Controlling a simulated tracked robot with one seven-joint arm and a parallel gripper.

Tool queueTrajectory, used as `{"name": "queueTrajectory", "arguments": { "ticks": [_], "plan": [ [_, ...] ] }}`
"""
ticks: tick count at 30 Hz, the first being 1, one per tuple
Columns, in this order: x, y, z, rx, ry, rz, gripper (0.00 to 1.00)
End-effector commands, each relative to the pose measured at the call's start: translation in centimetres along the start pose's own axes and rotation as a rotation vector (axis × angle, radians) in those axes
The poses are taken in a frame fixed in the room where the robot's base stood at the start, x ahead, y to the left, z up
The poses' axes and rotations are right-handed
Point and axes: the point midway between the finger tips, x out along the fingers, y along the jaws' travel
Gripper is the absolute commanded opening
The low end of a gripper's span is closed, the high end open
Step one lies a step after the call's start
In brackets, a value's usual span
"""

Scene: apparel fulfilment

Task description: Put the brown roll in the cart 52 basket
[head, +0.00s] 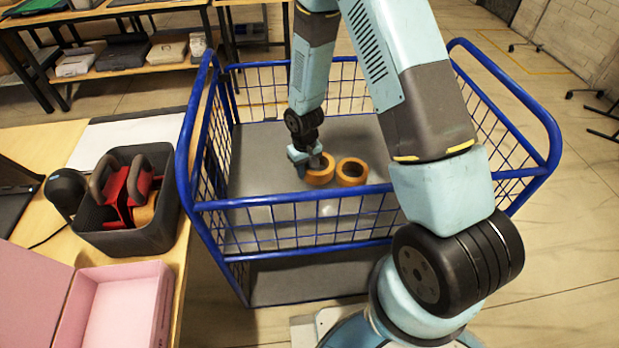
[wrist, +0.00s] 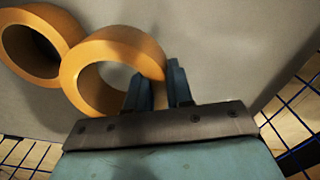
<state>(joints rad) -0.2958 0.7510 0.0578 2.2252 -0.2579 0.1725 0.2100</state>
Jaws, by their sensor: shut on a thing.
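A brown-orange roll (head: 320,180) is in the blue wire cart basket (head: 300,202), low over or on its grey floor. My gripper (head: 314,161) reaches down into the basket and is shut on this roll's ring wall; the wrist view shows the wall of the roll (wrist: 82,80) between the fingers (wrist: 162,82). A second, similar roll (head: 352,181) lies on the basket floor just to the right, close beside or touching the held one; it also shows in the wrist view (wrist: 62,28). I see no number on the cart.
Shelves with folded goods stand behind. The rest of the basket floor is clear; its blue rails surround my arm.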

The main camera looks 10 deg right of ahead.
Motion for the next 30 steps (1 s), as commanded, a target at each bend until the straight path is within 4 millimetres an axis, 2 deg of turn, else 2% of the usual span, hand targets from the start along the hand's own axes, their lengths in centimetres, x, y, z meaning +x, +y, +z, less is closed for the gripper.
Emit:
{"name": "queueTrajectory", "arguments": {
  "ticks": [7, 16, 26, 27, 30],
  "plan": [
    [1.3, 0.0, 0.0, 0.001, 0.000, 0.000, 0.00],
    [4.6, 0.0, 0.0, 0.000, -0.001, 0.000, 0.00],
    [4.8, -0.1, 0.0, 0.000, 0.001, 0.000, 0.00],
    [4.9, -0.1, 0.0, 0.000, 0.001, 0.000, 0.22],
    [4.9, -0.1, 0.0, 0.000, 0.001, 0.000, 0.32]
  ]
}}
